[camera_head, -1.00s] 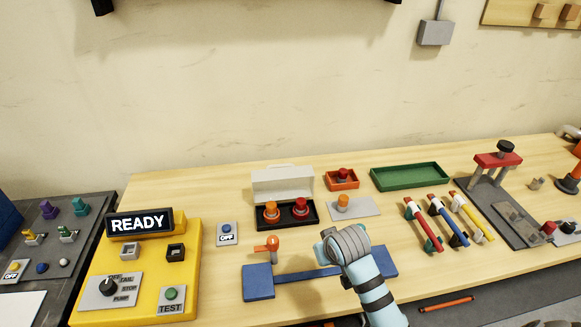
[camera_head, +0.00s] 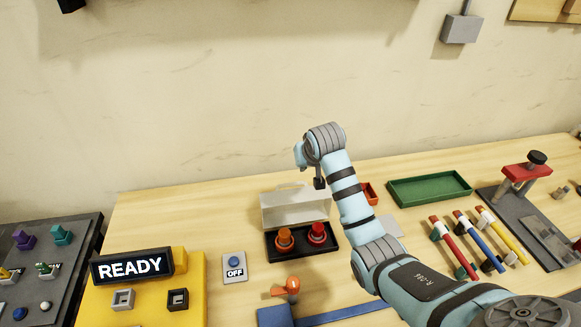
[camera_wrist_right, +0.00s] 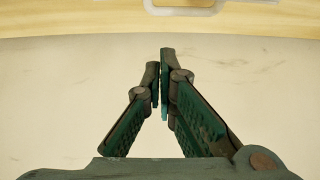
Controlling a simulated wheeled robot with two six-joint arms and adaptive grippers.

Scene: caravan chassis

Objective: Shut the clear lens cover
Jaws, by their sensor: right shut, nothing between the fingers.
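The clear lens cover (camera_head: 296,205) is a pale, see-through lid. It stands raised at the back edge of a black tray (camera_head: 300,240) that holds an orange knob (camera_head: 284,238) and a red knob (camera_head: 317,233). My right gripper (camera_head: 319,184) is small and partly hidden by its wrist in the head view, just above the cover's upper right. In the right wrist view the fingers (camera_wrist_right: 163,65) are together and empty. A pale rim (camera_wrist_right: 185,8), which seems to be the cover's, shows at the top there, apart from the fingertips. My left gripper is not in view.
My right arm hides part of the orange-red box (camera_head: 369,193) and the grey plate (camera_head: 390,226). A green tray (camera_head: 430,188) and several coloured handles (camera_head: 466,243) lie to the right. The yellow READY panel (camera_head: 150,290) is at left. The wall rises behind the bench.

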